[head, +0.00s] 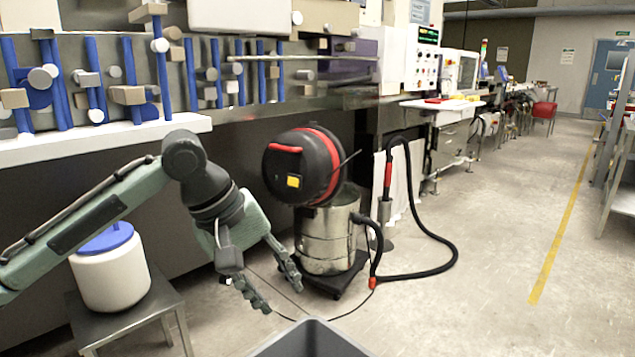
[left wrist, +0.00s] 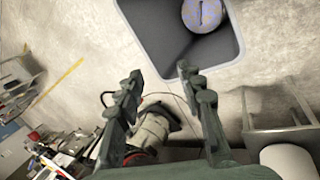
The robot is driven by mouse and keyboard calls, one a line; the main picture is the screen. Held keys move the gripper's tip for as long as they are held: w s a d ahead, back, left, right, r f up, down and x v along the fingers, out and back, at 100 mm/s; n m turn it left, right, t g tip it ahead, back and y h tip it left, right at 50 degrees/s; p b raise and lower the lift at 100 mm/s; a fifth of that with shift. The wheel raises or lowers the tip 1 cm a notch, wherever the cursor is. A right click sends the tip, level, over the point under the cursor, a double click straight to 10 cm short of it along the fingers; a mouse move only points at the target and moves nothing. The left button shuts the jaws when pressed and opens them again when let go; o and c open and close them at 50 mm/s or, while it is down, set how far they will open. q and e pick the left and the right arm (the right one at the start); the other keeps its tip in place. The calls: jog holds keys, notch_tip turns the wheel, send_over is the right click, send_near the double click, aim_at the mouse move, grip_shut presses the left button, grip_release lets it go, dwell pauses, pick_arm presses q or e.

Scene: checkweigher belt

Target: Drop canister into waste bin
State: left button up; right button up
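The waste bin (head: 312,322) is grey, with only its far rim showing at the bottom edge of the head view. In the left wrist view the open bin (left wrist: 150,25) has a round, tan-and-blue object (left wrist: 203,12) inside, seen end-on. It may be the canister; its full shape is cut off. My left gripper (head: 281,297) is open and empty, fingers pointing down near the bin's far rim. Its spread fingers also show in the left wrist view (left wrist: 160,72), with nothing between them. My right gripper is not in view.
A white container with a blue lid (head: 110,272) stands on a grey stool (head: 135,318) at the left. A shop vacuum (head: 325,235) with a black hose stands behind the gripper. Machines line the left wall.

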pick_arm(q)
jog(key=v, duration=1.2)
jog(key=shift+r, duration=0.1)
